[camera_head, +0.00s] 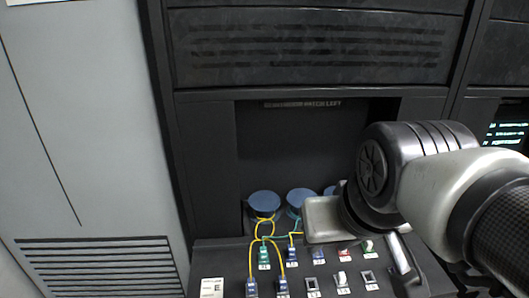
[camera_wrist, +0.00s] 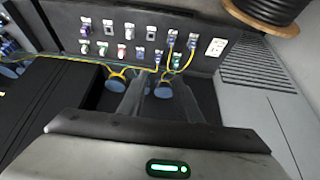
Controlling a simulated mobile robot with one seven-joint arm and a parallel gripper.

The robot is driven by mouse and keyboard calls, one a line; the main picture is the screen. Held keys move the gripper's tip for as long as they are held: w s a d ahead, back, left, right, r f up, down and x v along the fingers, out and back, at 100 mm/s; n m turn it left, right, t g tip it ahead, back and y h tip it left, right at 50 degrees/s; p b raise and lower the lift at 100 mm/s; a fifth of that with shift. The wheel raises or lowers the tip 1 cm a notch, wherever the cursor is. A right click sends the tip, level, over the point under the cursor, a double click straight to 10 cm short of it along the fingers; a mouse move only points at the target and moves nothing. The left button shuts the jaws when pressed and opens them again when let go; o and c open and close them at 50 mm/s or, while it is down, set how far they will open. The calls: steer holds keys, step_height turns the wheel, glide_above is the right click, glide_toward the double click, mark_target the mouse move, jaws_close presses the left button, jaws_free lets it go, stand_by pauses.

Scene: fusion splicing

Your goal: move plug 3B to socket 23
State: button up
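The dark splice panel (camera_head: 220,262) holds two rows of sockets and plugs; it also shows turned around in the wrist view (camera_wrist: 68,12). Yellow cables run to two blue plugs, one left (camera_head: 252,288) and one right (camera_head: 283,287), in the near row. A green plug (camera_head: 264,255) and a blue plug (camera_head: 292,253) with cables sit behind. A red plug (camera_head: 345,254) and a white plug (camera_head: 342,279) sit farther right. Empty-looking sockets include one at the near right (camera_head: 370,280). Labels are too small to identify 3B or 23. My gripper (camera_wrist: 158,82) is open and empty, fingers apart, away from the plugs.
Blue spools (camera_head: 264,202) stand in the recess behind the panel, with cables looping from them. A grey cabinet (camera_head: 85,130) stands at left. A black cable reel (camera_wrist: 270,12) shows at the wrist view's top right. My arm covers the right of the panel area.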

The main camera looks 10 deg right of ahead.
steer(key=shift+d, duration=0.1)
steer(key=shift+o, duration=1.2)
steer(key=n+g+b, duration=0.6)
steer(key=n+b, duration=0.2)
steer(key=n, duration=1)
glide_above(291, 247)
step_height(291, 247, down, 22)
steer(key=shift+f, duration=0.1)
step_height(291, 247, down, 9)
steer(key=b, duration=0.6)
steer(key=shift+p, duration=0.45)
